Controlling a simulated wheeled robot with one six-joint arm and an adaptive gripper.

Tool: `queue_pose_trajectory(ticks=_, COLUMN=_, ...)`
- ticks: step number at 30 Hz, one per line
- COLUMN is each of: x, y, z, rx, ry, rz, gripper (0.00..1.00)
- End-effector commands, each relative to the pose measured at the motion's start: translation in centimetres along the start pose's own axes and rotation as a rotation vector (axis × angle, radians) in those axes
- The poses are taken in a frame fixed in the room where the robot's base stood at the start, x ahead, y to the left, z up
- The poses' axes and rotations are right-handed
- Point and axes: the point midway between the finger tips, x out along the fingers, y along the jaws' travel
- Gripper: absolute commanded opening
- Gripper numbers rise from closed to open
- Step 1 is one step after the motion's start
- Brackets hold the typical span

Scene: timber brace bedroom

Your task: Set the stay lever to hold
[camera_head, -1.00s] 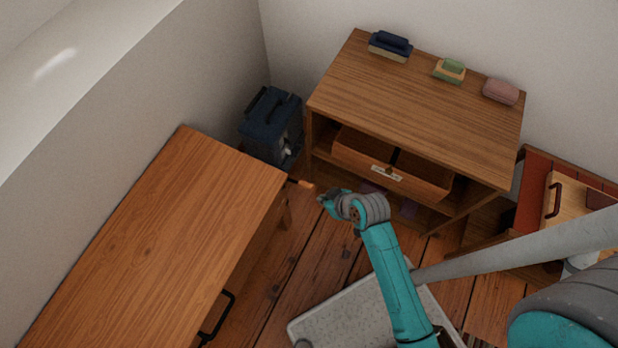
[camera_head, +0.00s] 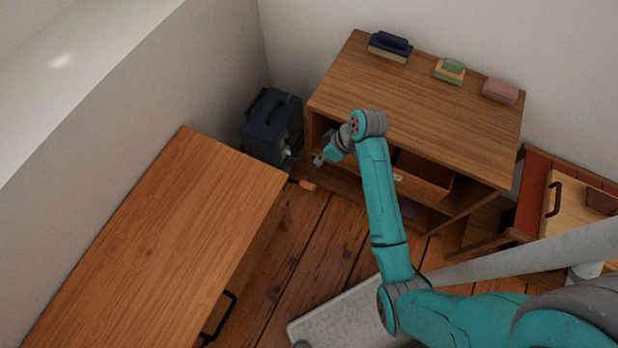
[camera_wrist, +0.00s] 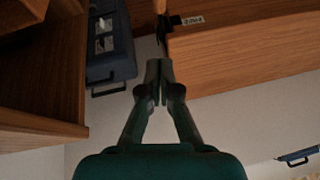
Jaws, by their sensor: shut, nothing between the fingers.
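The stay lever (camera_head: 307,185), a dark arm with an orange grip, sticks out at the far right corner of the wooden chest (camera_head: 160,240). In the wrist view its dark arm (camera_wrist: 163,32) stands at the chest's corner, beside a small white label (camera_wrist: 192,20) too small to read; its grip is cut off by the top edge. My gripper (camera_head: 319,160) is above and behind the lever, near the shelf unit's left side. In the wrist view my gripper (camera_wrist: 157,82) is shut and empty, apart from the lever.
The wooden shelf unit (camera_head: 430,110) with a half-open drawer stands close to my gripper's right. A dark blue box (camera_head: 270,125) stands in the gap between chest and shelf unit. A black handle (camera_head: 219,318) juts from the chest's front. Floorboards (camera_head: 310,235) before it are clear.

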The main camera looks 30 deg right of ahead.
Motion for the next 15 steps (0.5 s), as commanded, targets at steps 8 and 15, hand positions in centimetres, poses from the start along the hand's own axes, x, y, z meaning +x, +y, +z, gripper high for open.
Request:
queue_pose_trajectory(ticks=8, x=0.3, y=0.0, z=0.0, rx=0.001, ry=0.000, rz=0.000, gripper=0.00)
queue_pose_trajectory(ticks=15, x=3.3, y=-0.1, z=0.1, rx=0.001, ry=-0.002, rz=-0.002, gripper=0.00)
